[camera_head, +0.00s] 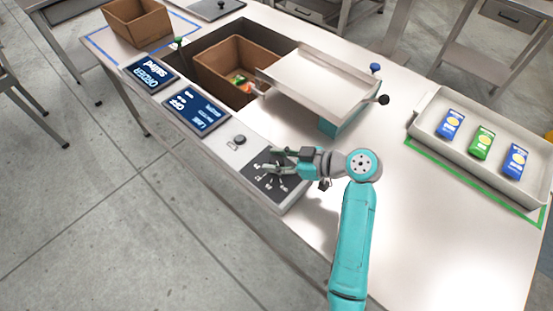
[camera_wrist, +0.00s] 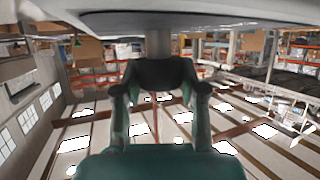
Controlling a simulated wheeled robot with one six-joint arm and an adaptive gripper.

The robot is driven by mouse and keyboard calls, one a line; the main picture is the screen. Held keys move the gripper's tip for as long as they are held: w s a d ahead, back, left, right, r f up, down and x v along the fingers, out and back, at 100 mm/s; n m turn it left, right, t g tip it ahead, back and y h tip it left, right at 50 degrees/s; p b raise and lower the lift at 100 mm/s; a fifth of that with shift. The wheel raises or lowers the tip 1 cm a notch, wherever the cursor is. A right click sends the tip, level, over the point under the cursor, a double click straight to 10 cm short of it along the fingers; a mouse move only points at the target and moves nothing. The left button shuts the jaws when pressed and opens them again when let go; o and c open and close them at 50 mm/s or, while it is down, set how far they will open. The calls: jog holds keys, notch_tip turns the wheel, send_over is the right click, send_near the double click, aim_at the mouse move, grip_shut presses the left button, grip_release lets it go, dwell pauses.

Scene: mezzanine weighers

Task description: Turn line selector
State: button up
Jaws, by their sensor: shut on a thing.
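The line selector (camera_head: 262,187) is a dark square panel with white position marks and small labels, on the near left edge of the table. My gripper (camera_head: 274,165) is over the panel's upper part, with its fingers closed on the selector's knob. The knob is mostly hidden by the fingers in the head view, so its pointing direction cannot be told. In the wrist view a grey upright post (camera_wrist: 158,42) stands in front of the dark gripper body, against a grey surface at the top. A blue screen (camera_head: 197,111) beside the panel appears to read "LINE OFF".
A round button (camera_head: 239,140) sits between screen and selector. Another screen (camera_head: 149,73) shows an order. A tilted tray (camera_head: 318,80) stands near a cardboard box (camera_head: 240,60) in a recess. A white tray (camera_head: 427,118) with three packets is at right. The table's front right is clear.

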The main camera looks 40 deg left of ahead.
dwell(0.5)
jog(key=o, duration=1.2)
jog(key=shift+c, duration=0.2)
jog(key=v, duration=1.2)
jog(key=shift+w, duration=0.15)
